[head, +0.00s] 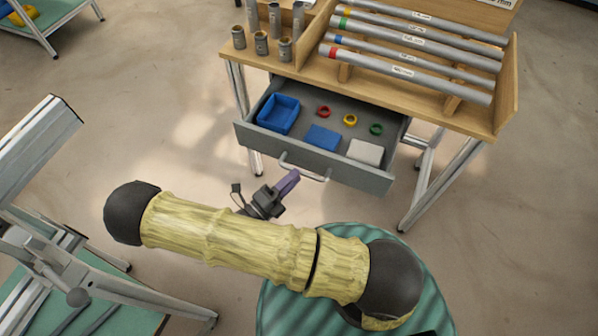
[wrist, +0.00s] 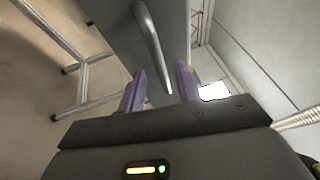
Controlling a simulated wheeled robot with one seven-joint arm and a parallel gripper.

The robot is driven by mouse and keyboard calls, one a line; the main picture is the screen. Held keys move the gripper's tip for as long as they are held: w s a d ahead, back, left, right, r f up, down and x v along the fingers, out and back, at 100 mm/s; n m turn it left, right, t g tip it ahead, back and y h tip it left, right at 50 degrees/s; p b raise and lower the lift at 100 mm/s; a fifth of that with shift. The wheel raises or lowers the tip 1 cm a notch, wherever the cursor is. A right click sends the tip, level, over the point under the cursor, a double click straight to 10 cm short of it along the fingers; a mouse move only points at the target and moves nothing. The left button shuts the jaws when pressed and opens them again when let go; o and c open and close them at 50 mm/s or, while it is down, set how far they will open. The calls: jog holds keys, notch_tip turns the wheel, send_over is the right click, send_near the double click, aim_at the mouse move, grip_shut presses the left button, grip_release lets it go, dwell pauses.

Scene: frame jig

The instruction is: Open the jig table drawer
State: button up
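The jig table drawer (head: 350,172) is grey and stands pulled out from under the wooden table top. Its curved silver handle (head: 312,176) is on the front face. My gripper (head: 289,181) is just in front of the handle, towards its left part in the head view. In the wrist view, the purple fingers of my gripper (wrist: 160,88) are spread apart, with the handle (wrist: 152,42) running ahead of and partly between them. I see no finger closed on it. Whether a finger touches the handle is unclear.
The drawer holds a blue bin (head: 279,113), a blue block (head: 323,137), a white block (head: 365,152) and red, yellow and green rings. Tubes (head: 410,70) lie on the table top above. A metal-framed stand (head: 95,275) is at lower left. Floor right of the table is clear.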

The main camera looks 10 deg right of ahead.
jog(key=v, duration=1.4)
jog(key=shift+b, duration=0.35)
jog(key=shift+d, duration=0.1)
jog(key=w+d+r+n+g+y, duration=0.35)
jog(key=d+r+n+y, duration=0.55)
jog(key=n, duration=0.6)
jog(key=w+d+r+n+g+y, duration=0.2)
jog(key=d+r+n+g+y, duration=0.3)
jog(key=d+r+n+y, duration=0.8)
notch_tip(320, 180, up, 15)
jog(key=a+n+h+p, duration=0.1)
jog(key=h+p, duration=0.4)
jog(key=p, duration=1.3)
jog(key=shift+s+a+n+p, duration=0.2)
jog(key=shift+n+p, duration=0.1)
jog(key=shift+n, duration=0.3)
